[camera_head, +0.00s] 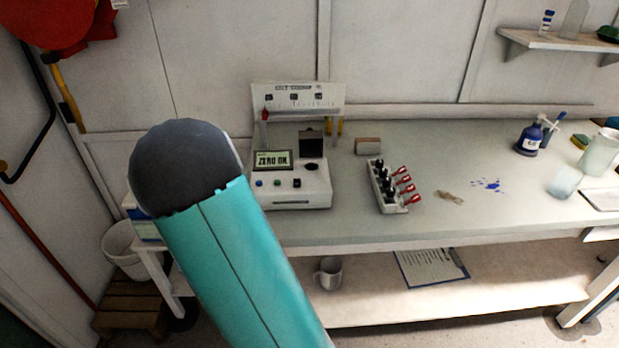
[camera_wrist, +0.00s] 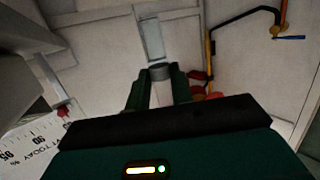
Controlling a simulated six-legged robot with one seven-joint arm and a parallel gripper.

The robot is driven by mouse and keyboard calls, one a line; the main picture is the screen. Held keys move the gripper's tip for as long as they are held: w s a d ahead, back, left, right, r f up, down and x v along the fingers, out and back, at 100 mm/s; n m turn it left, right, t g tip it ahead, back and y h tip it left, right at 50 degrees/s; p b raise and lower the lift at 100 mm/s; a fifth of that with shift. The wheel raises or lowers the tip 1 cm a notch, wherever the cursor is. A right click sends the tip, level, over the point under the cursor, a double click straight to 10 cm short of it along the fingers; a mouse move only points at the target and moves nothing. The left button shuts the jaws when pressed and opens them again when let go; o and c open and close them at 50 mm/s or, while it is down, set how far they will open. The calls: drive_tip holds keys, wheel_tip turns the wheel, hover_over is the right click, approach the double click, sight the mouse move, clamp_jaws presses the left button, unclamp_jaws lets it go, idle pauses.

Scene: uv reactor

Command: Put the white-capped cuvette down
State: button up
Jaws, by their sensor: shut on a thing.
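In the wrist view my gripper (camera_wrist: 161,82) is shut on a slim, pale, see-through piece, which I take to be the cuvette (camera_wrist: 153,40). Its greyish-white cap (camera_wrist: 160,72) sits between the green fingertips, and the body extends beyond them. In the head view my arm shows large at the left, but the gripper and cuvette do not show. A white instrument (camera_head: 290,187) with a lit screen reading "ZERO OK" stands on the bench, its dark flap (camera_head: 311,146) raised. A white rack (camera_head: 388,190) right of it holds several black-topped and red-topped pieces.
The bench (camera_head: 460,150) is clear behind and right of the rack, apart from a small block (camera_head: 368,145), a brown scrap (camera_head: 450,196) and blue spots. A printed panel (camera_wrist: 35,145) is close at lower left in the wrist view.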

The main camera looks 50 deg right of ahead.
drive_tip(key=s+d+r+m+g+h, duration=0.1)
drive_tip(key=s+d+r+m+h, duration=0.1)
drive_tip(key=s+d+r, duration=0.8)
drive_tip(key=s+d+r+m+g+h, duration=0.2)
drive_tip(key=s+d+r, duration=0.7)
drive_tip(key=d, duration=0.6)
drive_tip(key=shift+s+d+r+m+h, duration=0.4)
drive_tip(key=shift+m+h, duration=0.1)
drive_tip(key=shift+h, duration=0.6)
